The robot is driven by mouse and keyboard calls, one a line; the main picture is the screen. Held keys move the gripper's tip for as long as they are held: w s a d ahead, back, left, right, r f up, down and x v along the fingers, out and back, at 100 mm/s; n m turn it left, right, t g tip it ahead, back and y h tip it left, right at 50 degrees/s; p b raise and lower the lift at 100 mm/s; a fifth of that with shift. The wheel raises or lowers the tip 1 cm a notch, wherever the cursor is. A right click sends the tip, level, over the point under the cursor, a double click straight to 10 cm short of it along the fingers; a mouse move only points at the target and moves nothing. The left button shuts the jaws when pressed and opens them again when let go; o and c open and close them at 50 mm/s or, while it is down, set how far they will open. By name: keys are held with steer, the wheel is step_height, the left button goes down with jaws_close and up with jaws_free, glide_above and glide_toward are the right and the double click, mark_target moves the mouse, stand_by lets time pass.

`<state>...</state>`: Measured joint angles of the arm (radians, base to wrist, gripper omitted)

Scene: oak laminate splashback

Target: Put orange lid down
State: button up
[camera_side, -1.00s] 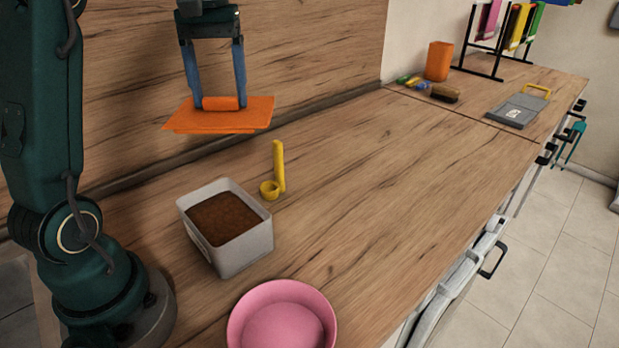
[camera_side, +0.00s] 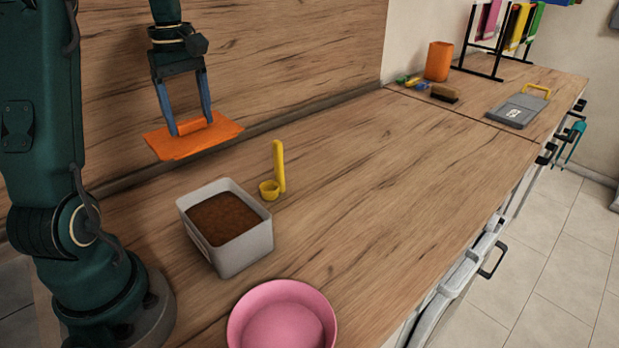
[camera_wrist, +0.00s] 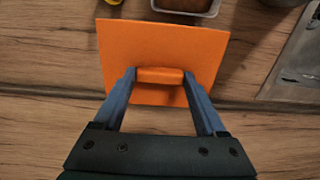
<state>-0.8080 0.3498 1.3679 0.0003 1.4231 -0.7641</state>
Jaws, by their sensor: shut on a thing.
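The orange lid (camera_side: 217,132) is a flat square with a raised handle, held in the air near the splashback. My gripper (camera_side: 193,128) is shut on the lid's handle, with one blue finger at each end of it. In the wrist view the lid (camera_wrist: 160,50) fills the upper middle, and my gripper (camera_wrist: 159,78) grips its handle. A grey box (camera_side: 245,248) filled with brown contents stands open on the counter, in front of and below the lid. In the wrist view only part of the box (camera_wrist: 212,9) shows past the lid's edge.
A yellow scoop (camera_side: 279,170) stands beside the box with its handle up. A pink bowl (camera_side: 245,325) is at the front edge. An orange cup (camera_side: 438,61), a brush (camera_side: 444,94) and a grey board (camera_side: 517,110) lie far right. The middle counter (camera_side: 400,170) is clear.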

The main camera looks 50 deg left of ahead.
step_height(320, 180, down, 14)
steer(key=shift+f, duration=0.1)
stand_by(0.5)
steer(key=shift+f, duration=0.1)
